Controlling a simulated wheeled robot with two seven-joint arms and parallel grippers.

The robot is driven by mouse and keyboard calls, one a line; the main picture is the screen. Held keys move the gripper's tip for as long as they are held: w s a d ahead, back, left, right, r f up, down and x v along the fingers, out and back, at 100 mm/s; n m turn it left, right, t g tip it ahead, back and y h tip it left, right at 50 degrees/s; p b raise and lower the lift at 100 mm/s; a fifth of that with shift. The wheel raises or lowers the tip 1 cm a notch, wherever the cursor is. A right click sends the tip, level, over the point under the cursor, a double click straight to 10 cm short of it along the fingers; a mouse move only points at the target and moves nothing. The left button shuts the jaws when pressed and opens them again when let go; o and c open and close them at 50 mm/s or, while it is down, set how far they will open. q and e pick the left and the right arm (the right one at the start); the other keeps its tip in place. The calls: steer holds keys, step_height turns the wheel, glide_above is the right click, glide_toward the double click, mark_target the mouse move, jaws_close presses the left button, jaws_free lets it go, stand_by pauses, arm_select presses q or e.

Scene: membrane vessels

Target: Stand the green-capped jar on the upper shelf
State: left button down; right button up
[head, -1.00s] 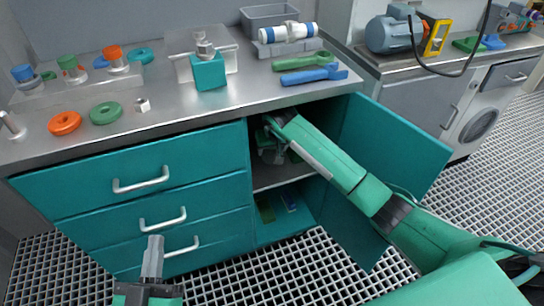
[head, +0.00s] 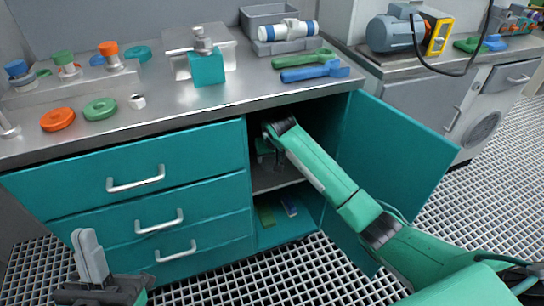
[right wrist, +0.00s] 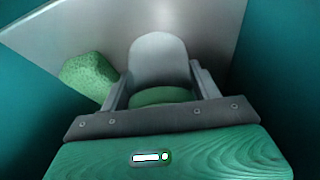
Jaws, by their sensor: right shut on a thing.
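My right arm reaches into the open cupboard, where my right gripper (head: 272,152) is in shadow above the upper shelf (head: 272,178). In the right wrist view the right gripper (right wrist: 160,82) is shut on a rounded grey thing with green at its near end, which looks like the green-capped jar (right wrist: 162,58). Its lower part is hidden by my gripper. The pale shelf surface (right wrist: 55,35) shows behind it; I cannot tell whether the jar touches it. My left gripper (head: 90,255) is in front of the drawers, empty, its fingers close together.
A green rough block (right wrist: 88,76) lies left of the jar. The cupboard door (head: 395,165) stands open to the right of my arm. Green (head: 266,214) and blue (head: 289,206) items lie on the cupboard's lower floor. The worktop (head: 190,105) above carries rings, capped vessels and wrenches.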

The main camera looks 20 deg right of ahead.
steer(key=shift+f, duration=0.1)
steer(key=o, duration=1)
